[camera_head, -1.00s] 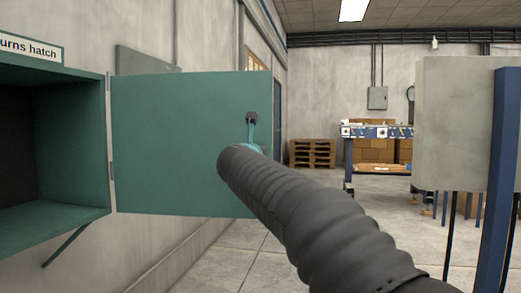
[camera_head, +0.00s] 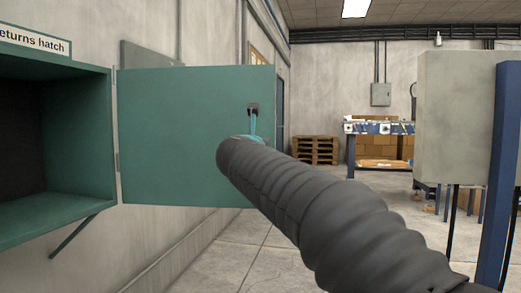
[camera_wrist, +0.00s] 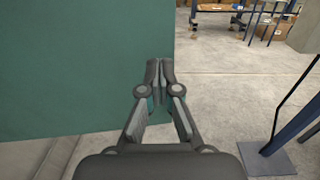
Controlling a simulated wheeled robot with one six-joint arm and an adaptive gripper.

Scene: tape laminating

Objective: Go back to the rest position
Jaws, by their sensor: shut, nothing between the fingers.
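My gripper (camera_wrist: 160,75) is shut and empty in the wrist view. Its fingertips are close to the free edge of the green hatch door (camera_wrist: 80,65); I cannot tell whether they touch it. In the head view the green door (camera_head: 180,130) stands wide open, with a dark handle (camera_head: 253,108) near its free edge. My dark ribbed arm reaches from the lower right toward the door and hides the gripper there.
The open green hatch box (camera_head: 75,150) is at the left, under a returns hatch sign (camera_head: 36,40). A grey panel (camera_head: 455,120) and a blue post (camera_head: 500,170) stand at the right. Pallets (camera_head: 315,150) and a workbench (camera_head: 380,128) are far back. The floor between is clear.

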